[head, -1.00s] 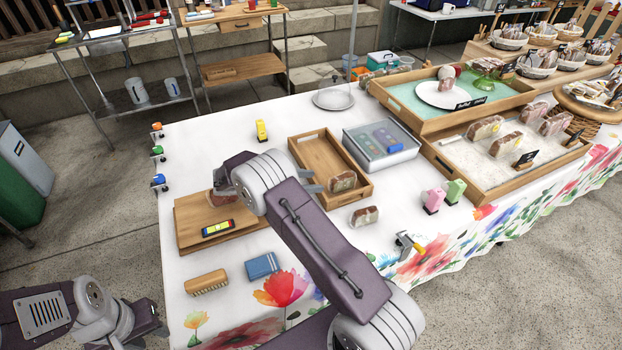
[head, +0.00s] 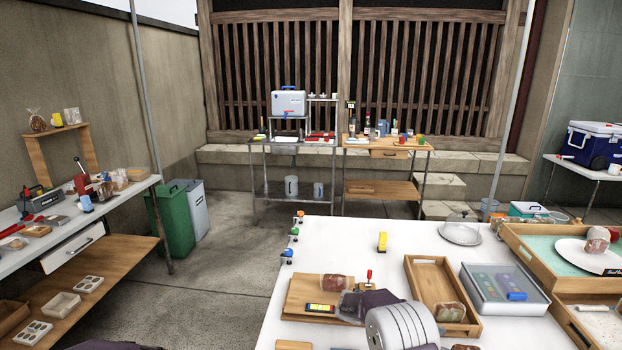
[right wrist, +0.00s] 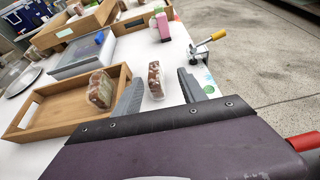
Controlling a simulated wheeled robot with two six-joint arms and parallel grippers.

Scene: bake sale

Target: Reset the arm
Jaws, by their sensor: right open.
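My right gripper (right wrist: 160,77) is open and empty in the right wrist view, its two grey fingers spread apart. A wrapped loaf slice (right wrist: 155,82) stands on the white table in the gap seen between the fingers, not gripped. Another wrapped slice (right wrist: 100,90) is in the wooden tray (right wrist: 22,122) beside the left finger. In the head view my right arm (head: 400,325) rises from the bottom edge and its fingers are hidden or cut off.
A cutting board (head: 300,300) with a wrapped loaf (head: 336,282) and a yellow level (head: 320,308) lies close to my right arm. A lidded metal box (head: 505,290) stands right of the tray. The table's back left is mostly clear.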

